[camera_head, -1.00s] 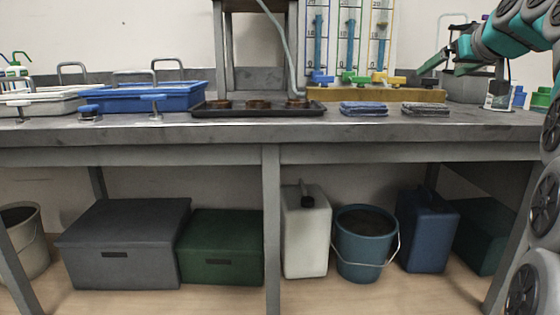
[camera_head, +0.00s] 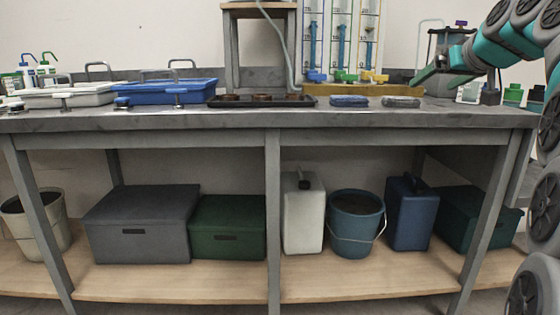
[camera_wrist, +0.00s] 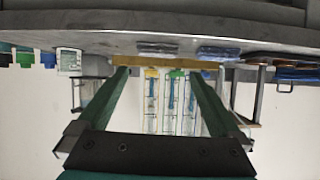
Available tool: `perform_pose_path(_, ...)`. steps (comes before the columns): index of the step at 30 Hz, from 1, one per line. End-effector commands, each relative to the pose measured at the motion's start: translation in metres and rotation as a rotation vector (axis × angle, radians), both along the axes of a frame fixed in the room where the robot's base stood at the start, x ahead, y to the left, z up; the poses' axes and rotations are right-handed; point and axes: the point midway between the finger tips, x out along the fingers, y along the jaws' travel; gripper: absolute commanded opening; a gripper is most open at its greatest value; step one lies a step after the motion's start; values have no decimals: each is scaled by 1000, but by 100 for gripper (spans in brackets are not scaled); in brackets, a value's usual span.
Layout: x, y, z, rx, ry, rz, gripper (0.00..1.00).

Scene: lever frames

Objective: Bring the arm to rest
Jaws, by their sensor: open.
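My gripper (camera_head: 432,76) is at the upper right in the head view, held above the right part of the grey bench (camera_head: 200,121). Its two green fingers stand wide apart in the wrist view (camera_wrist: 160,78), with nothing between them up close. The wrist view is upside down. It shows the wall gauges (camera_wrist: 172,102) with yellow, green and blue valves beyond the fingers. My arm comes in from the right edge of the head view.
On the bench are a blue tray (camera_head: 160,97), a white tray (camera_head: 75,99), a dark tray (camera_head: 235,103) under a stand (camera_head: 233,55), and folded cloths (camera_head: 348,101). Bins, boxes and a blue bucket (camera_head: 355,220) sit on the lower shelf. Green-capped bottles (camera_head: 513,94) stand at right.

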Motion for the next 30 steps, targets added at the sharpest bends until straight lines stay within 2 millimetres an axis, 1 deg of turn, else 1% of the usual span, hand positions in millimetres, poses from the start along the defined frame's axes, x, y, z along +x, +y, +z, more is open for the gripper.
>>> perform_pose_path(5,-6,19,-21,31,68,7,100)
perform_pose_path(7,-10,28,-32,43,102,10,100)
perform_pose_path(11,-21,48,-58,70,179,17,100)
perform_pose_path(14,-35,70,-85,94,262,23,100)
perform_pose_path(15,-44,80,-99,104,304,27,100)
perform_pose_path(17,-60,96,-119,116,370,30,100)
perform_pose_path(18,-72,107,-136,124,419,32,100)
perform_pose_path(20,-92,123,-159,131,490,35,100)
perform_pose_path(21,-106,132,-173,133,534,34,100)
perform_pose_path(23,-129,145,-196,134,606,35,100)
perform_pose_path(24,-145,153,-210,133,650,36,100)
perform_pose_path(26,-172,164,-230,127,717,35,100)
perform_pose_path(27,-190,171,-245,123,767,34,100)
perform_pose_path(29,-218,179,-264,111,833,33,100)
perform_pose_path(30,-238,184,-277,103,877,32,100)
